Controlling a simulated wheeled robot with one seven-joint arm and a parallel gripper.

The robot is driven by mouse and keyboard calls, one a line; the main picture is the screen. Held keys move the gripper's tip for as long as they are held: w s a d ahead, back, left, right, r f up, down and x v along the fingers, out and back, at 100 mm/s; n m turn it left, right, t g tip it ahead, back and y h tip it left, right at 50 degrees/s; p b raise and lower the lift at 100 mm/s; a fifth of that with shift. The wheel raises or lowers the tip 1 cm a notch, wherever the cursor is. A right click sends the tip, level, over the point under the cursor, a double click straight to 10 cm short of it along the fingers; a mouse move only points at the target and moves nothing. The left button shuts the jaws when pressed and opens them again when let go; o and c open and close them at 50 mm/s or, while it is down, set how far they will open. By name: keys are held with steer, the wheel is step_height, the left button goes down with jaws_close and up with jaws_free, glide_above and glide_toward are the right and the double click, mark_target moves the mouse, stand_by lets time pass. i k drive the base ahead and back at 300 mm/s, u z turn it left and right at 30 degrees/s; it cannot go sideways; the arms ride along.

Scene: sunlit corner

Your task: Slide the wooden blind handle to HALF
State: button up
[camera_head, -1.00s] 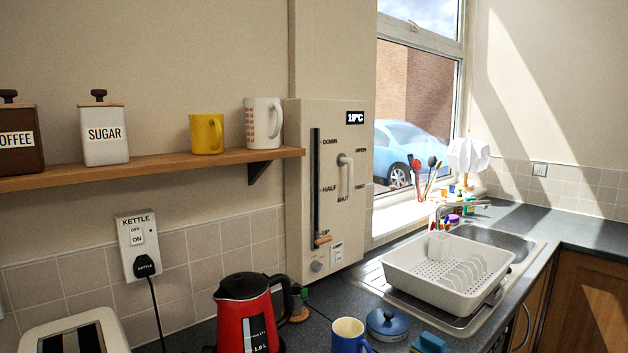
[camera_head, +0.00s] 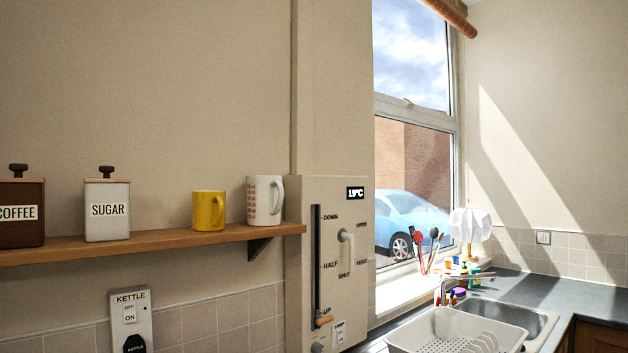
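The wooden blind handle (camera_head: 324,321) sits at the bottom of a dark vertical slot (camera_head: 318,262), beside the UP mark. The slot is on a pale wall panel (camera_head: 352,205), with DOWN marked at the top, HALF in the middle and UP at the bottom. A rolled-up wooden blind (camera_head: 452,16) shows at the top of the window. My gripper is not in view.
A white lever handle (camera_head: 347,250) and a temperature display (camera_head: 355,193) are on the same panel. A wooden shelf (camera_head: 150,243) with canisters and mugs ends just left of the panel. A sink with a white dish rack (camera_head: 455,330) stands lower right.

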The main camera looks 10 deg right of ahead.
mark_target(319, 321)
steer(key=z, duration=0.35)
steer(key=k, duration=0.45)
steer(key=z, duration=1.15)
steer(key=i, duration=0.95)
steer(key=u, duration=0.7)
steer(key=i, duration=0.35)
steer(key=u, duration=0.25)
